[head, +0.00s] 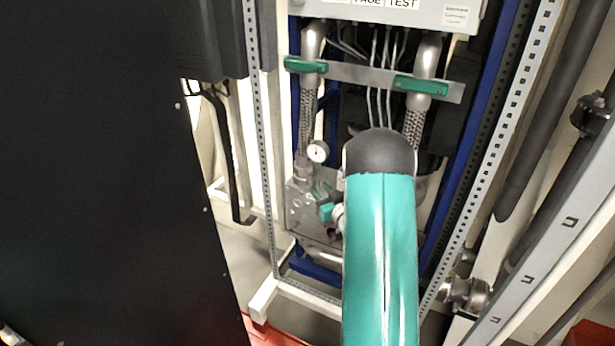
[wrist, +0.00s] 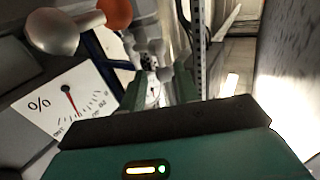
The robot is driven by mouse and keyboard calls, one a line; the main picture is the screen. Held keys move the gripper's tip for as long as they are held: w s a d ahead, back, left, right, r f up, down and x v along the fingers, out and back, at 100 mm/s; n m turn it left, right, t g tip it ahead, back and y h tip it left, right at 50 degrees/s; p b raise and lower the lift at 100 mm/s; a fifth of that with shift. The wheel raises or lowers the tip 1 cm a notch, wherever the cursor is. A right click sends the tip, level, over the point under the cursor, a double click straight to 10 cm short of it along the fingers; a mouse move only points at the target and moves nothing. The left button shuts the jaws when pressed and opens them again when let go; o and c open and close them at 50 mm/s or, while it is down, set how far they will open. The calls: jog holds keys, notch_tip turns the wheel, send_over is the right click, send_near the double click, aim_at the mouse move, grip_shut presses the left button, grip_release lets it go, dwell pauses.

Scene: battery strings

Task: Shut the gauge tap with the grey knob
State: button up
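In the wrist view a rounded grey knob (wrist: 53,32) stands at the upper left, beside an orange knob (wrist: 117,12). A white percent dial (wrist: 68,104) with a red needle is below the grey knob. My gripper (wrist: 160,82) has two green fingers with a gap between them; it looks open and empty. The grey knob is left of the fingers and apart from them. A small round gauge (wrist: 153,92) shows beyond, between the fingers.
A large black panel (head: 100,180) fills the left. Pipes (head: 560,110) run along the right.

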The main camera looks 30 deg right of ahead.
aim_at(311, 180)
jog(key=w, duration=0.8)
jog(key=shift+w+d, duration=0.25)
jog(key=shift+w, duration=0.15)
jog(key=shift+s, duration=0.1)
grip_shut()
